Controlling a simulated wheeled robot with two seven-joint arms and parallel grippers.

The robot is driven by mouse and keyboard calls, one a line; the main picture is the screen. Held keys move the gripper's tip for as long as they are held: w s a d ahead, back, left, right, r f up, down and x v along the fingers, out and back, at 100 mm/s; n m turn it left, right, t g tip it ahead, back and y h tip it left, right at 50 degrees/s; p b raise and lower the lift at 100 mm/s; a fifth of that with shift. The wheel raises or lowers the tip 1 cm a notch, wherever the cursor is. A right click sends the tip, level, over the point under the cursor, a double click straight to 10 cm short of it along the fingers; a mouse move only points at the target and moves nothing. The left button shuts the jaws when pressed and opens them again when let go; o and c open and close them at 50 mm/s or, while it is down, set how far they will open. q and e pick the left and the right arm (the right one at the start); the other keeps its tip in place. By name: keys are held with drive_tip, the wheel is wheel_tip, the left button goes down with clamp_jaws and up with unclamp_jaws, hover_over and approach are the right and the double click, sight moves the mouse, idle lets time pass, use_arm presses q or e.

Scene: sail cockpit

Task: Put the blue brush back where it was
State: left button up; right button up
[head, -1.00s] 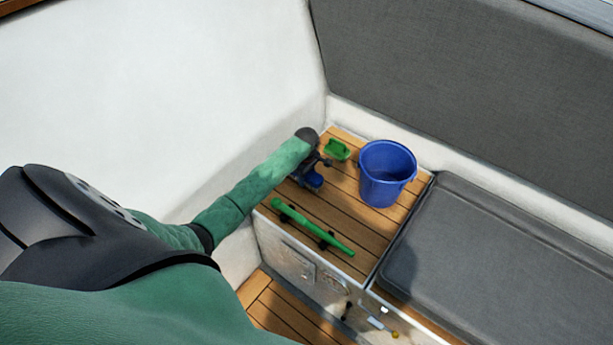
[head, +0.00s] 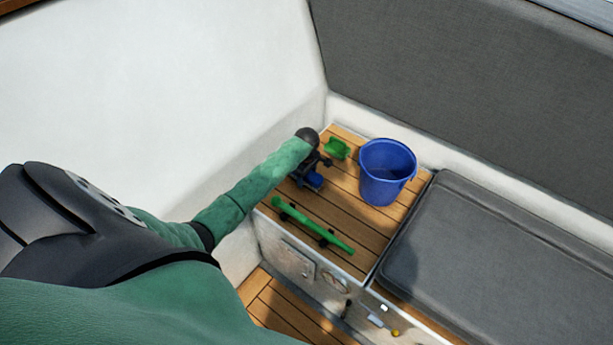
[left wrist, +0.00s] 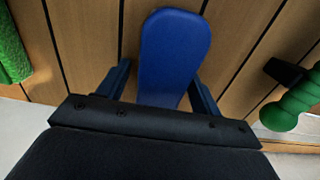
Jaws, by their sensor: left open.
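The blue brush (head: 314,181) lies on the slatted wooden locker top, near the white side wall. In the left wrist view the brush (left wrist: 172,58) shows as a long blue rounded shape. My left gripper (left wrist: 160,72) is open, with one finger on each side of the brush and a gap visible on both sides. In the head view my left gripper (head: 309,168) is right at the brush and partly covers it. Its height above the wood is hard to tell. My right gripper is not in view.
A blue bucket (head: 386,173) stands to the right of the brush. A green scoop-like item (head: 337,149) lies behind. A green handle (head: 313,226) lies along the front edge in dark holders. A grey cushion (head: 500,262) is to the right.

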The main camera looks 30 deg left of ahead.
use_arm(q)
wheel_tip(320, 180, up, 11)
drive_tip(key=shift+r+b, duration=0.2)
drive_tip(key=shift+b, duration=0.6)
drive_tip(key=shift+r, duration=0.3)
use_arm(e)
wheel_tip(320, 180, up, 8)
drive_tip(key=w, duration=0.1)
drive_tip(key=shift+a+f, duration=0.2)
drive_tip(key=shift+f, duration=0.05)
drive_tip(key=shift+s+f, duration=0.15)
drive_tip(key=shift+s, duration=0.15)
